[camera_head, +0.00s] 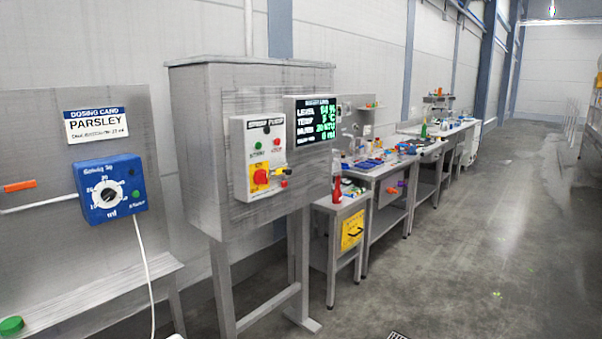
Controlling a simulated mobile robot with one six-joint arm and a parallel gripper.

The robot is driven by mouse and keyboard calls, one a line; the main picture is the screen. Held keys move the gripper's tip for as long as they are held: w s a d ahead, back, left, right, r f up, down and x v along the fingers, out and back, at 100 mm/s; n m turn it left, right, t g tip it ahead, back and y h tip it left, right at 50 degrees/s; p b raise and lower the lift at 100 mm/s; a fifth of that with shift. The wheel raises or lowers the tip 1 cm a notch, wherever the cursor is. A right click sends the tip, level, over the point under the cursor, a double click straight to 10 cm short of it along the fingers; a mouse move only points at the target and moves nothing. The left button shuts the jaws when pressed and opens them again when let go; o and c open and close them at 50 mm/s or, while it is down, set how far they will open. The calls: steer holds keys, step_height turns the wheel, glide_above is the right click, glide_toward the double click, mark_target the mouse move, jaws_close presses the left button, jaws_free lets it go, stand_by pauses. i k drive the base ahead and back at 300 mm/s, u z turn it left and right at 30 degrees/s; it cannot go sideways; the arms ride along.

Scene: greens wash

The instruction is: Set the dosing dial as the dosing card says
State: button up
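The dosing card (96,124) is on the grey panel at the left. It reads "DOSING CARD" and "PARSLEY"; the small dose line ends in "ml", but its number is too blurred to read surely. Below it is the blue dosing box (130,174) with a round dosing dial (106,194), a scale around it and "ml" beneath. Which scale mark the dial points at is too small to tell. A green button (136,195) is at the box's lower right. My gripper is not in view.
A grey cabinet (205,150) right of the dial carries a switch box (258,155) and a lit display (311,122), its last line seemingly "0 ml". A white cable (146,260) hangs below the dial box. Cluttered benches (372,170) recede rightward; the floor (480,250) beside them is clear.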

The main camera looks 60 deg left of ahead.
mark_target(108, 194)
steer(key=u, duration=3.15)
steer(key=k, duration=0.75)
steer(key=i, duration=0.75)
steer(key=u, duration=0.15)
